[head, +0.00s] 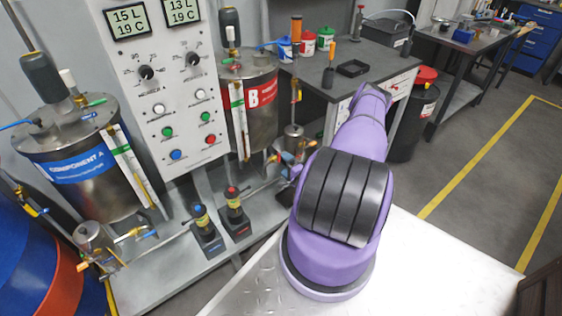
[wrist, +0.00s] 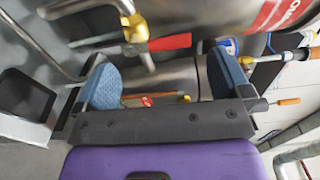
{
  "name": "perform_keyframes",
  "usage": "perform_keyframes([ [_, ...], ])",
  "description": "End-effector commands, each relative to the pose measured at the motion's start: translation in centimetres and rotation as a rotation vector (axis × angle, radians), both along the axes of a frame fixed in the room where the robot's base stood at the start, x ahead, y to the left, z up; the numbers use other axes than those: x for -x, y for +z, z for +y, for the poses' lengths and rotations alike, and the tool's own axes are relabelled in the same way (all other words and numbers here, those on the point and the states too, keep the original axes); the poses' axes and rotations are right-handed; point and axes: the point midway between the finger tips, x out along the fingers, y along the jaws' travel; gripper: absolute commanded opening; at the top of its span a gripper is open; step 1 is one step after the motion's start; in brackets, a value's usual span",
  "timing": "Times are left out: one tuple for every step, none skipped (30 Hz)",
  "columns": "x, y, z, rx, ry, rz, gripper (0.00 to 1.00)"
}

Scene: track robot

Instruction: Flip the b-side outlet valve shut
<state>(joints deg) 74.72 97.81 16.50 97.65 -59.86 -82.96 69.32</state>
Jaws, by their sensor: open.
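The B tank (head: 250,125) is a steel drum with a red label, standing right of the control panel. Its label also shows at the top of the wrist view (wrist: 278,14). In the wrist view a valve with a brass-yellow body (wrist: 135,29) and a red lever (wrist: 170,42) sits on steel pipework under the tank; the lever points right. My gripper (wrist: 165,82) is open, its two blue pads apart, with the red lever just beyond the fingertips. I see no contact. In the head view my gripper (head: 288,160) is small and partly hidden by my purple arm.
The component A tank (head: 75,165) stands at left, with two small pumps (head: 235,211) on the bench between. A workbench (head: 345,68) with tools and a black bin with a red lid (head: 415,115) lie behind my arm. An orange-handled part (wrist: 170,96) shows between my fingers.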

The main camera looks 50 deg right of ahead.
Motion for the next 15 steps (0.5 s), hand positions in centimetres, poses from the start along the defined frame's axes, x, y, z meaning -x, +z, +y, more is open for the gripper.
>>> perform_keyframes([
  [1.0, 0.0, 0.2, -0.003, -0.002, 0.000, 0.96],
  [1.6, 0.0, 0.4, -0.003, -0.002, 0.001, 0.96],
  [2.3, 0.0, 0.5, -0.002, -0.001, 0.001, 0.96],
  [2.7, 0.0, 0.6, -0.002, -0.001, 0.001, 0.96],
  [3.2, 0.0, 0.8, -0.002, -0.001, 0.001, 0.96],
  [3.7, 0.0, 0.9, -0.002, -0.001, 0.001, 0.96],
  [4.0, 0.0, 1.0, -0.001, -0.001, 0.001, 0.96],
  [4.4, 0.0, 1.0, -0.001, -0.001, 0.001, 0.96],
  [4.8, 0.0, 1.1, -0.001, -0.001, 0.001, 0.96],
  [5.0, 0.0, 1.2, -0.001, -0.001, 0.000, 0.96],
  [5.2, 0.0, 1.3, -0.001, -0.001, 0.000, 0.96],
  [5.4, 0.0, 1.3, -0.001, 0.000, 0.000, 0.96],
  [5.5, 0.0, 1.3, -0.001, 0.000, 0.000, 0.96],
  [5.6, 0.0, 1.4, -0.001, 0.000, 0.000, 0.96],
  [5.6, 0.0, 1.4, -0.001, 0.000, 0.000, 0.96],
])
